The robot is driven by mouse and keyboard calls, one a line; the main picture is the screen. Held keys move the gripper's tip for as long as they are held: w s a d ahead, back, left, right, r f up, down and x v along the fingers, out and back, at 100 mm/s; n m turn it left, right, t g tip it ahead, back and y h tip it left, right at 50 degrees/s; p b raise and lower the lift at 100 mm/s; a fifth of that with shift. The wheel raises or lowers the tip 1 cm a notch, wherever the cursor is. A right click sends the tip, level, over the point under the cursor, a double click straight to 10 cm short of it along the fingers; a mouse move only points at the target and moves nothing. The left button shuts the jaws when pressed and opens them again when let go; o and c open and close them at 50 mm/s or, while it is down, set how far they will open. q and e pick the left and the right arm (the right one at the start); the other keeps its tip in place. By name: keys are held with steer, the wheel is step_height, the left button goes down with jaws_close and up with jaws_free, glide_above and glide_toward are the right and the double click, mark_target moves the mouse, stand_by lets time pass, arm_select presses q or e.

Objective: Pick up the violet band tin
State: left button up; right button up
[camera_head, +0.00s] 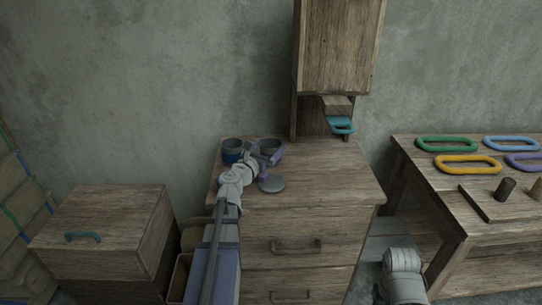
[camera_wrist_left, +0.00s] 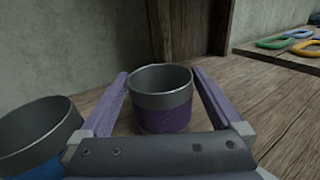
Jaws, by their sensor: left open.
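The violet band tin (camera_wrist_left: 163,115) is an open grey cup with a violet band around its lower part. It stands upright on the wooden cabinet top, between the two spread violet fingers of my left gripper (camera_wrist_left: 160,76). The gripper is open, with small gaps seen between the fingers and the tin. In the head view the tin (camera_head: 271,146) is partly hidden by my left gripper and wrist. My right gripper is not in view; only part of my right arm shows at the bottom.
A blue band tin (camera_head: 232,150) stands close on the left and shows in the wrist view (camera_wrist_left: 38,135). A wooden post unit (camera_head: 338,50) rises behind. The cabinet top's right side (camera_head: 335,185) is clear.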

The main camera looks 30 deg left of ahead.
mark_target(276, 141)
arm_select(q)
steer(key=w, duration=0.4)
steer(key=shift+w+f, duration=0.25)
steer(key=shift+w, duration=0.05)
steer(key=shift+s, duration=0.1)
steer(key=c, duration=1.2)
steer(key=shift+r, duration=0.1)
step_height(276, 141, up, 10)
steer(key=p, duration=0.9)
steer(key=shift+p, duration=0.35)
